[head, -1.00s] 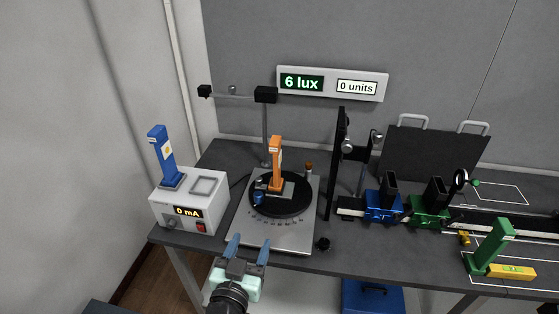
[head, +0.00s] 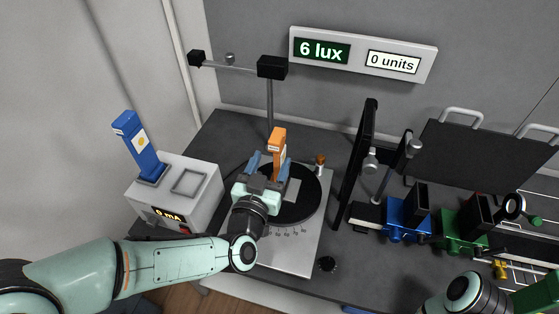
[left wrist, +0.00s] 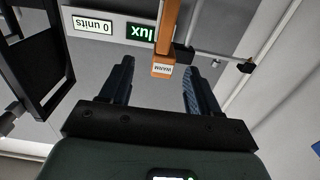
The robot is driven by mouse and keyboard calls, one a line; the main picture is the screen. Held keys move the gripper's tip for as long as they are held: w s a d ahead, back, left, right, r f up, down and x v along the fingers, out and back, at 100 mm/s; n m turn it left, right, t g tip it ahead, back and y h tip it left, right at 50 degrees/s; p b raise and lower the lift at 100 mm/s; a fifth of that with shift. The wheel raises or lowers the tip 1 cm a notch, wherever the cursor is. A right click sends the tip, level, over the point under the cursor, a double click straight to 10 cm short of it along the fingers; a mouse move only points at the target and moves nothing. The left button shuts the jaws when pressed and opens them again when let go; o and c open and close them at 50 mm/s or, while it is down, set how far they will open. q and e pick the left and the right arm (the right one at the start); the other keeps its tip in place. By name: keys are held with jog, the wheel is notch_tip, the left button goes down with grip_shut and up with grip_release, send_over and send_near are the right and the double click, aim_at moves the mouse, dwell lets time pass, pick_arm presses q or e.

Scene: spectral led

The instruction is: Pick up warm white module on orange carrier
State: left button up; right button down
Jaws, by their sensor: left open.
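The orange carrier (head: 279,150) stands upright on the round black turntable (head: 304,208). In the left wrist view the orange carrier (left wrist: 167,40) carries a small label reading WARM and shows between the two fingers. My left gripper (head: 271,166) is open, with one blue finger on each side of the carrier and a gap visible around it. The carrier's lower part is hidden behind the gripper in the head view. The left gripper's fingers also show in the left wrist view (left wrist: 158,88). My right arm shows at the bottom right; its gripper is out of frame.
A blue carrier (head: 138,146) stands on the white supply box (head: 204,213) at left. A sensor arm (head: 271,68) overhangs the back of the turntable. A black upright screen (head: 357,160) stands to the right, beside blue (head: 398,216) and green (head: 459,231) rail mounts.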

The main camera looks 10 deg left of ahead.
aim_at(275, 151)
pick_arm(q)
jog(key=w, duration=0.3)
jog(key=shift+w, duration=0.4)
jog(key=shift+w+r, duration=0.15)
jog(key=shift+w, duration=0.4)
jog(key=w, duration=0.4)
jog(key=shift+w+a+r, duration=0.1)
jog(key=shift+w+r, duration=0.1)
grip_shut()
pick_arm(e)
jog(key=shift+w+r, duration=0.15)
pick_arm(q)
jog(key=shift+r, duration=0.1)
